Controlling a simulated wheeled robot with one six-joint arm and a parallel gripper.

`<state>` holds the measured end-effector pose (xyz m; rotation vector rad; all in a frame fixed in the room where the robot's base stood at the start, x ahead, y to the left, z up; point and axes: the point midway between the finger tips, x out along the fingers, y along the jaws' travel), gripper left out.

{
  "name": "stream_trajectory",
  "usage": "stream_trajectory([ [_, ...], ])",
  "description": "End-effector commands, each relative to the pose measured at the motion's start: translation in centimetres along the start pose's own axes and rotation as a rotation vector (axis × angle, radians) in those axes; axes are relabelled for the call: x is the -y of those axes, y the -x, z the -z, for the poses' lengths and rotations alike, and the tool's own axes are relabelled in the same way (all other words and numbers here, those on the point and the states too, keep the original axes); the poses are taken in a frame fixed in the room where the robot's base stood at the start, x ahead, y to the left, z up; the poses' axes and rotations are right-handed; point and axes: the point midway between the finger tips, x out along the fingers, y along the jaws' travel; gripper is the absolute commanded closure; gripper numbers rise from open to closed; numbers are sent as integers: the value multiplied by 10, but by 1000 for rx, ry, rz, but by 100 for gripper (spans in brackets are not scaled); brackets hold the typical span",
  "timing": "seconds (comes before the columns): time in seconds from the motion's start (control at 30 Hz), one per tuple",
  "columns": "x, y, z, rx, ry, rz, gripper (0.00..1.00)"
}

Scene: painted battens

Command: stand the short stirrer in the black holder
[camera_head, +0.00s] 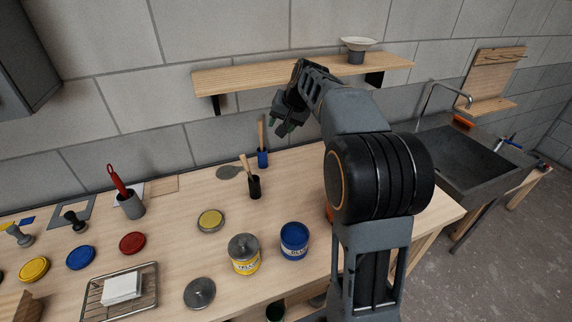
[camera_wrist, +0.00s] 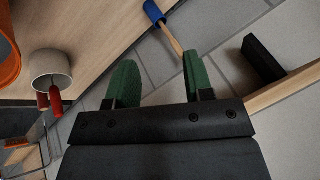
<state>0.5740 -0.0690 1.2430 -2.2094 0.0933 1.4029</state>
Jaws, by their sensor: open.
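The black holder (camera_head: 254,188) stands upright on the bench in the head view. A pale wooden stirrer (camera_head: 246,165) stands in it, leaning left. Behind it, against the wall, a blue holder (camera_head: 263,159) has a browner wooden stirrer (camera_head: 261,132) upright in it; this one shows more length above its holder. The wrist view also shows the blue holder (camera_wrist: 153,12) and its stirrer (camera_wrist: 171,39), whose end comes near one green finger. My gripper (camera_head: 279,127) is open and empty, above and right of the blue holder. The black holder is not identifiable in the wrist view.
Yellow (camera_head: 245,256) and blue (camera_head: 294,241) tins stand at the bench front. A grey pot (camera_head: 131,207) with a red-handled tool stands left. Bench around the black holder is mostly clear.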

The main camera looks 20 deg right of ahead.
Motion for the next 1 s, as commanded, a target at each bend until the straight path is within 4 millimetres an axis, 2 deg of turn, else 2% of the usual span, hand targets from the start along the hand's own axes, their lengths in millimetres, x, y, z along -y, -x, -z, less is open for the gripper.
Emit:
stream_trajectory([
  [0.07,2,6,-10,1,15,-7,53],
  [0.17,6,20,-40,4,62,-33,53],
  [0.27,5,35,-87,9,136,-73,53],
  [0.4,-8,49,-158,14,249,-130,53],
  [0.5,-22,52,-203,17,324,-165,53],
  [0.6,-36,51,-238,18,385,-190,53],
  [0.7,-48,48,-262,19,429,-209,53],
  [0.8,-55,46,-277,19,456,-220,53],
  [1.0,-59,44,-284,20,470,-227,53],
])
